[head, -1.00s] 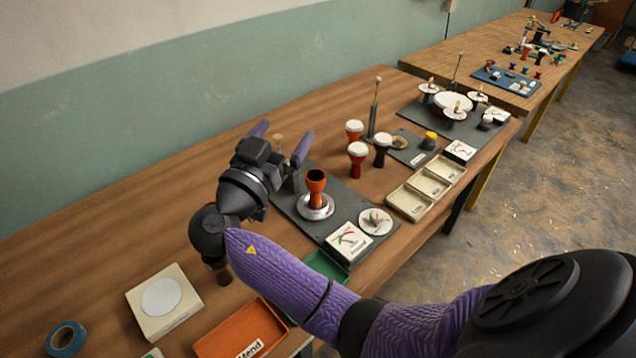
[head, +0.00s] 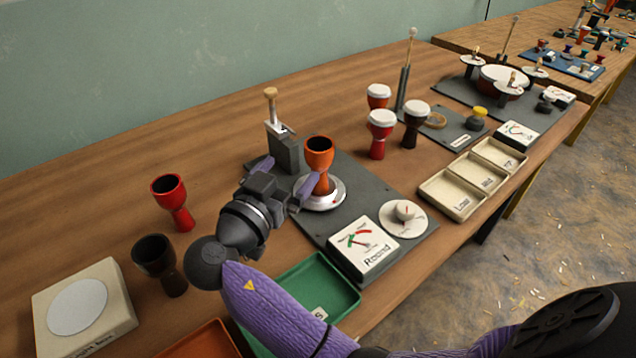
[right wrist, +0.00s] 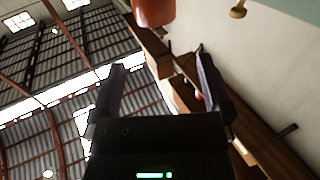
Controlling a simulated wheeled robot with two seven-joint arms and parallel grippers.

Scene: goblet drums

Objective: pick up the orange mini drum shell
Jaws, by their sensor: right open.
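The orange mini drum shell (head: 319,153) stands upright on a round silver plate (head: 335,196) on a dark grey board. My right gripper (head: 287,176) is open and empty, just left of the shell, with its fingers pointing towards it. The near finger is close to the shell's lower part; I cannot tell whether it touches. In the right wrist view the shell (right wrist: 153,10) shows at the top edge, beyond the open fingers (right wrist: 160,75). My left gripper is not in view.
A post with a wooden knob (head: 271,108) stands behind the gripper. A red shell (head: 174,200) and a black shell (head: 158,262) stand at left. A dial gauge (head: 362,247) and green tray (head: 312,287) are in front. White-topped drums (head: 380,130) stand to the right.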

